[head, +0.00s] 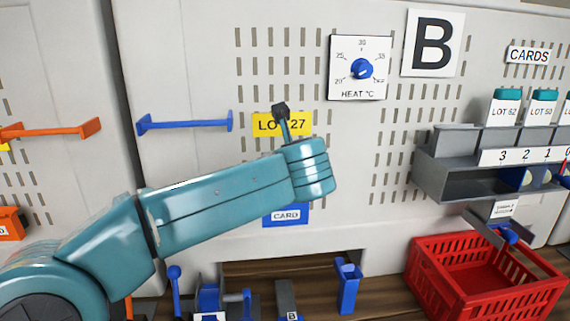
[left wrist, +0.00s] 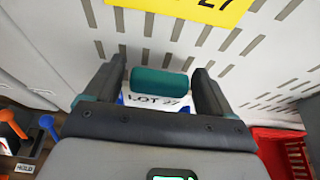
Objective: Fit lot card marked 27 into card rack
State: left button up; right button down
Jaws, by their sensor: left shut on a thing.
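The lot card (left wrist: 160,84), with a teal top and a white label reading LOT 27, is held between the fingers of my left gripper (left wrist: 161,72). In the head view my own wrist hides the card and the fingers. The blue card rack (head: 285,216), labelled CARD, is on the wall just below my wrist. In the left wrist view blue parts (left wrist: 187,108) show at the sides of the card's label; I cannot tell whether the card is in the rack. The yellow LOT 27 sign (head: 266,125) is above the rack. My right gripper is out of view.
A grey shelf (head: 437,172) at right holds cards LOT 52 (head: 503,112) and LOT 50 (head: 542,112). A red crate (head: 440,265) stands below it. A heat dial (head: 361,69) and blue bar (head: 185,124) are on the wall. Blue tools stand along the bottom.

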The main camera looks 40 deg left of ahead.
pick_arm(q)
jog(key=o, duration=1)
jog(key=shift+c, duration=0.2)
jog(key=shift+d, duration=0.15)
jog(key=shift+s+r, duration=0.1)
jog(key=shift+s+d, duration=0.1)
jog(key=shift+d, duration=0.1)
jog(key=b+v, duration=0.1)
jog(key=v, duration=1.4)
jog(key=shift+s+d+r+b, duration=0.15)
jog(key=shift+s+d+b, duration=0.1)
jog(key=shift+d+b, duration=0.1)
